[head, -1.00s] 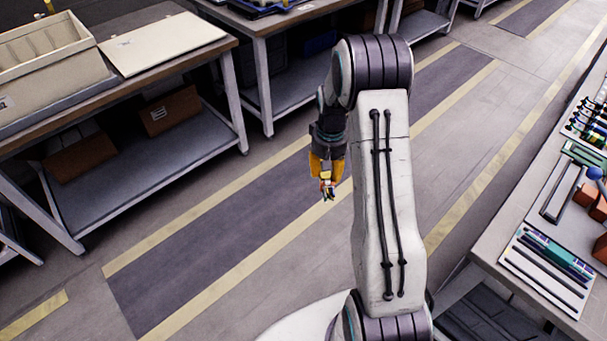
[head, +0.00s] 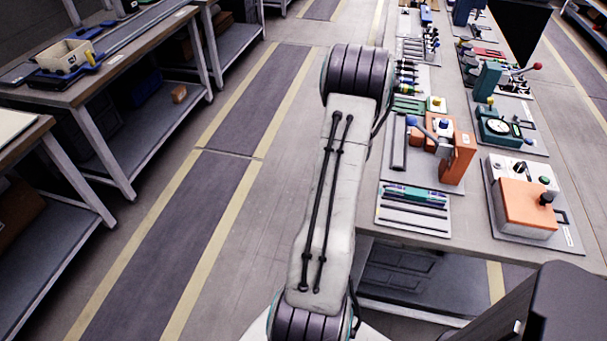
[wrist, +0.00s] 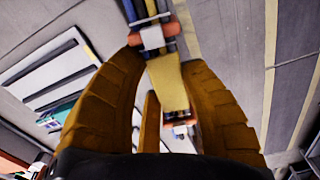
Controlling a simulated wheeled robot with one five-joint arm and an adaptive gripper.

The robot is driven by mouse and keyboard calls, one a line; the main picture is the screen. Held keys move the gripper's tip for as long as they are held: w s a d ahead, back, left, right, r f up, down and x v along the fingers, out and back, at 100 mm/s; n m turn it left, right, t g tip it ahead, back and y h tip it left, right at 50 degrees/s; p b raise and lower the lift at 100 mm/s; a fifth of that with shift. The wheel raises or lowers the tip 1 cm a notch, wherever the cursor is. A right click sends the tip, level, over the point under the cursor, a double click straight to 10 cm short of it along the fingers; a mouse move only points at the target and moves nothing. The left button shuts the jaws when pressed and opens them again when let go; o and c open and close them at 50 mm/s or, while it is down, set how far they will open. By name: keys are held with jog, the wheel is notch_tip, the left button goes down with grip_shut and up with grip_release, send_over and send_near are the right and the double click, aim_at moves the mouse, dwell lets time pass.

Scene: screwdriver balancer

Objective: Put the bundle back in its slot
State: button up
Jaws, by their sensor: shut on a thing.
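My gripper (wrist: 163,64) has orange fingers shut on a bundle (wrist: 150,36). The bundle has coloured lengths, a pale wrap and orange bands, and extends past the fingertips toward the top of the wrist view. In the head view my arm hides the gripper and bundle. A white slotted tray (head: 412,222) lies at the table's near left corner, with dark slots and teal and purple items along its far side. The tray also shows left of the gripper in the wrist view (wrist: 48,88), apart from the bundle. Floor shows behind the bundle.
The worktable (head: 468,222) also holds an orange lever fixture (head: 458,158), an orange-topped box (head: 526,206) and a green gauge fixture (head: 497,126). Benches (head: 110,85) line the left. A dark panel edge (head: 545,305) stands at lower right. The striped aisle floor is clear.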

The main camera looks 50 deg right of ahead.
jog(key=s+d+m, duration=0.1)
jog(key=s, duration=0.2)
jog(key=s+d+r+m, duration=0.1)
jog(key=s+m, duration=0.1)
jog(key=s, duration=0.2)
jog(key=s+d+m, duration=0.1)
jog(key=s+m, duration=0.1)
jog(key=s, duration=0.2)
jog(key=shift+s+d+r+p, duration=0.2)
jog(key=shift+r+p, duration=0.15)
jog(key=shift+p, duration=0.05)
jog(key=s+r+m, duration=0.1)
jog(key=s+m, duration=0.7)
jog(key=m, duration=0.3)
jog(key=shift+s, duration=0.2)
jog(key=b, duration=0.3)
send_over(411, 220)
jog(key=shift+s+f, duration=0.2)
jog(key=shift+f, duration=1.2)
jog(key=shift+s+f, duration=0.15)
jog(key=shift+f, duration=1.25)
jog(key=shift+f+b, duration=0.9)
jog(key=shift+b, duration=0.25)
jog(key=shift+w, duration=0.3)
jog(key=shift+f+b, duration=0.5)
jog(key=shift+f, duration=0.05)
